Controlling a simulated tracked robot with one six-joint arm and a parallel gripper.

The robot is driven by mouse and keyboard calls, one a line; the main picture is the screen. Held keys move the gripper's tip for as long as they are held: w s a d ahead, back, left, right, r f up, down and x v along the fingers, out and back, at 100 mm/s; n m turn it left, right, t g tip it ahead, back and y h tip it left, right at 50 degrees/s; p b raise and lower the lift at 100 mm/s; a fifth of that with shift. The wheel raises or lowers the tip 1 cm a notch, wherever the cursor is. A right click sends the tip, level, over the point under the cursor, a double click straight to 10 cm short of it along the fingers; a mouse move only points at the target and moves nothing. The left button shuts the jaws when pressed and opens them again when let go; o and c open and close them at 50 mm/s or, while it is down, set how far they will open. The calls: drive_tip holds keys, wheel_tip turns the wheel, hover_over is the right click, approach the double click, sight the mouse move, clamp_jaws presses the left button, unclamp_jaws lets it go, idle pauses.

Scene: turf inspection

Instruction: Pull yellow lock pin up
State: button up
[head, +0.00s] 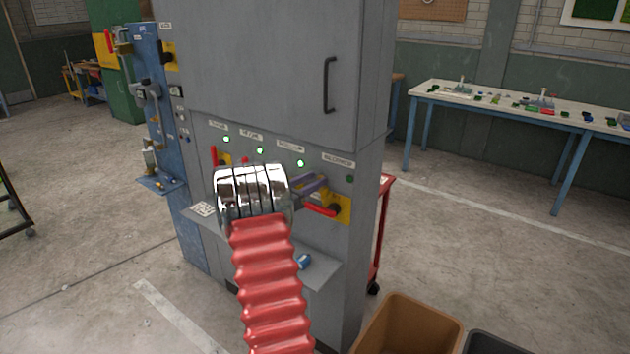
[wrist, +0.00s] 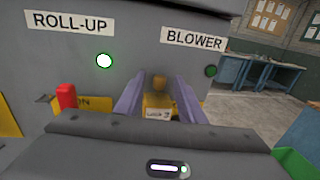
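The yellow lock pin (wrist: 159,83) shows in the wrist view, with a round amber knob above a yellow block that carries a small white "LOCK" label. My gripper (wrist: 161,88) is open, its two purple fingers to the left and right of the pin, with a gap showing on each side. Whether the fingers are level with the knob in depth, I cannot tell. In the head view my gripper (head: 309,184) is at the grey cabinet's panel, near the rightmost red lever (head: 320,210); the pin is hidden there behind my arm and gripper.
The grey cabinet (head: 265,65) carries labels and several lit green lamps; the lamp under BLOWER (wrist: 211,71) is dark. A red handle (wrist: 66,97) stands left of my gripper. A shelf (head: 320,272) juts out below. Brown bin (head: 410,325) stands in front right.

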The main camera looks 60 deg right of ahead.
drive_tip(key=v, duration=1.3)
idle(0.4)
